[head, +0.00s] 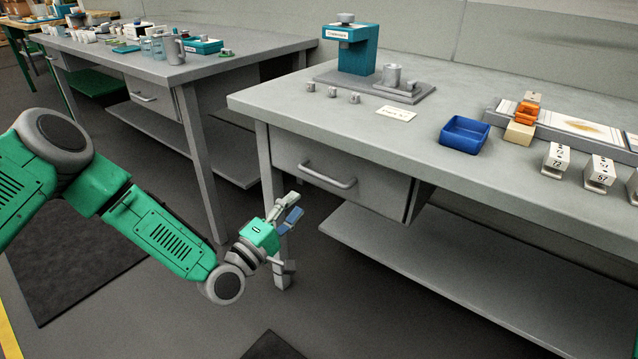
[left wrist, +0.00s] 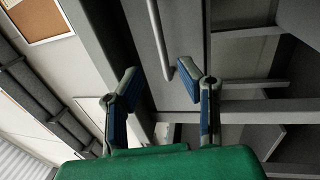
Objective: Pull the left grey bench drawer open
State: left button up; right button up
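The grey drawer (head: 340,182) sits under the left end of the near bench and looks shut. Its bar handle (head: 328,174) runs across its front. My left gripper (head: 288,238) is low and to the left of the drawer, by the bench's front leg, apart from the handle. In the left wrist view, my left gripper (left wrist: 158,88) has its two fingers spread with nothing between them. The handle (left wrist: 158,38) shows beyond the fingertips, and the drawer front (left wrist: 180,30) is behind it. My right gripper is in neither view.
The near bench top (head: 290,100) carries a teal press (head: 358,55), a blue tray (head: 464,134) and numbered blocks (head: 556,160). A lower shelf (head: 430,255) lies beneath. Another bench (head: 165,65) stands at left with its own drawer (head: 150,97).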

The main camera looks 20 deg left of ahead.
aim_at(319, 175)
pick_arm(q)
jog(key=x, duration=0.3)
jog(key=b+x, duration=0.1)
jog(key=x, duration=0.3)
jog(key=b+x, duration=0.1)
jog(key=x, duration=0.2)
jog(key=shift+w+a, duration=0.3)
jog(key=shift+w, duration=0.2)
jog(key=shift+d+r, duration=0.1)
jog(key=shift+d, duration=0.35)
grip_shut()
jog(key=shift+a, duration=0.4)
jog(key=shift+s, duration=0.15)
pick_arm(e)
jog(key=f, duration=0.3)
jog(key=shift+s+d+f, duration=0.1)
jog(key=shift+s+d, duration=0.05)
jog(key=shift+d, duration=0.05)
